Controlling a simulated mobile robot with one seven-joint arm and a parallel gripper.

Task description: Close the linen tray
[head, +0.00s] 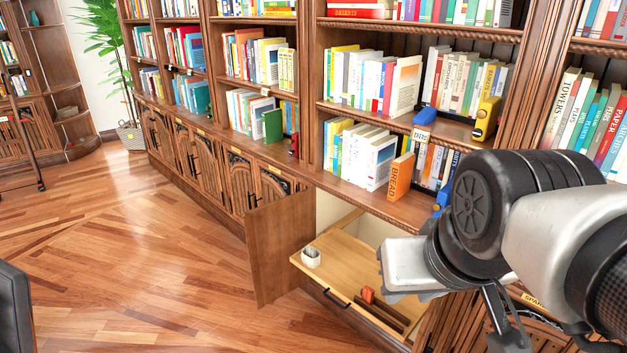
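A light wooden pull-out tray (343,263), which I take to be the linen tray, sticks out of an open lower cabinet in the head view. A dark bar handle (337,299) is on its front. A small white cup (311,257) stands near its left corner, and an orange item (368,295) and dark brown strips lie towards its front right. My gripper (402,268) appears as a pale block in front of the tray's right part and hides some of it. Its fingers cannot be made out, nor whether it touches the tray.
A cabinet door (272,246) stands open to the left of the tray. Bookshelves (395,125) rise above, with an orange book (400,178) near the ledge. My arm covers the right side. The wooden floor (130,235) at left is clear; a dark object (14,310) stands at the lower left edge.

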